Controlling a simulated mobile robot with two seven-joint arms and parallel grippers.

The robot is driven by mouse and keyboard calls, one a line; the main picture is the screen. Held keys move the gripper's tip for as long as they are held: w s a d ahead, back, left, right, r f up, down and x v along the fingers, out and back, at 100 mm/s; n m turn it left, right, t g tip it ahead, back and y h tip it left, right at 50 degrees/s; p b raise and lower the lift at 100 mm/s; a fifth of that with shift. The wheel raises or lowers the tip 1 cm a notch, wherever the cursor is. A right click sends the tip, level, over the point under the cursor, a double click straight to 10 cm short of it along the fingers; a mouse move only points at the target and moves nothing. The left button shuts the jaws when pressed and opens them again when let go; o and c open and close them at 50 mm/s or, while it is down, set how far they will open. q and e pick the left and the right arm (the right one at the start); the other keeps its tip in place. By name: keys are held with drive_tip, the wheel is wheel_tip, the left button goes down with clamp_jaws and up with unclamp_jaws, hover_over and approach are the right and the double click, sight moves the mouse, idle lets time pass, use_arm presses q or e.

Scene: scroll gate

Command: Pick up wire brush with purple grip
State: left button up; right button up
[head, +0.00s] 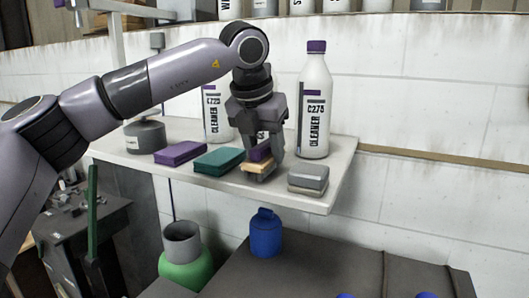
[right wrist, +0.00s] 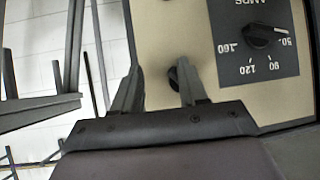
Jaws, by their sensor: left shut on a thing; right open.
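The wire brush with the purple grip (head: 260,153) is on the white shelf (head: 320,195), with a light tan body below the purple top. My left gripper (head: 264,160) points down from above and is shut on the brush; its fingers hide part of it. I cannot tell whether the brush still touches the shelf. My right gripper (right wrist: 160,88) shows only in the right wrist view. It is open and empty, in front of a beige panel with a dark dial.
A purple block (head: 180,153) and a teal block (head: 219,161) lie left of the brush; a grey block (head: 308,178) lies right. Two white cleaner bottles (head: 314,105) (head: 214,115) stand behind. A grey round container (head: 145,134) is at left. A blue bottle (head: 265,235) stands below the shelf.

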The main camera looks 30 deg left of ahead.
sight(265, 143)
use_arm(q)
wheel_tip(265, 143, up, 19)
drive_tip(key=p, duration=0.1)
idle(0.8)
drive_tip(key=shift+r, duration=0.2)
drive_tip(key=o, duration=0.5)
drive_tip(key=shift+c, duration=1.5)
